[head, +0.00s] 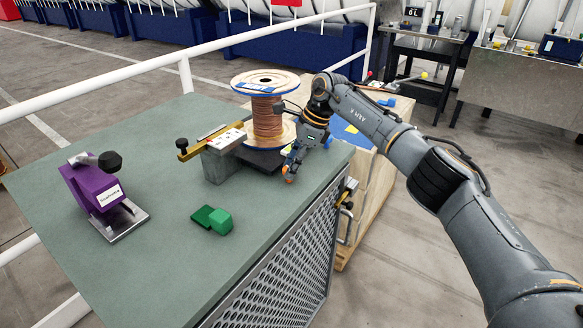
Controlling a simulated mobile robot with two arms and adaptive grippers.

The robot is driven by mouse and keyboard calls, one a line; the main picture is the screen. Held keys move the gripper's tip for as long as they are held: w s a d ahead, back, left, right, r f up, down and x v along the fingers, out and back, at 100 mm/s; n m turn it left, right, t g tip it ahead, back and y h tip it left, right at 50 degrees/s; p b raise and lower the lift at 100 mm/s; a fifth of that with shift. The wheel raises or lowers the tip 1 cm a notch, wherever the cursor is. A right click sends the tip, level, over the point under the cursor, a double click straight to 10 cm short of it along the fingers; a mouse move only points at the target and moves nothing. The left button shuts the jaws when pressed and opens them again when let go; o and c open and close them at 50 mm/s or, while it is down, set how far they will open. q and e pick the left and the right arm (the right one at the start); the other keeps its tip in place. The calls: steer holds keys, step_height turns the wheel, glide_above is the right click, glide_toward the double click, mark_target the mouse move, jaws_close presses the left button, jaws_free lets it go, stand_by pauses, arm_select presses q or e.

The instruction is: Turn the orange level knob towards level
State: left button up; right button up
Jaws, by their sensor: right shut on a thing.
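The orange level knob (289,179) shows as a small orange piece low at the tip of my right gripper, near the right edge of the green bench top. My right gripper (292,164) points down and is shut on it, and its fingers hide part of it. A spool of copper-coloured wire (267,117) with pale wooden flanges stands upright just behind and left of the gripper. A dark base (262,161) shows under the spool. Any level mark is too small to read. My left gripper is not in view.
A grey block with a brass bar (222,160) stands left of the spool. A wooden crate (370,185) is beyond the bench's right edge. The bench front is clear.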

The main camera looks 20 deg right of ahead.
steer(key=shift+w+r+n, duration=0.1)
steer(key=shift+n, duration=0.4)
steer(key=shift+g, duration=0.3)
steer(key=o, duration=1.1)
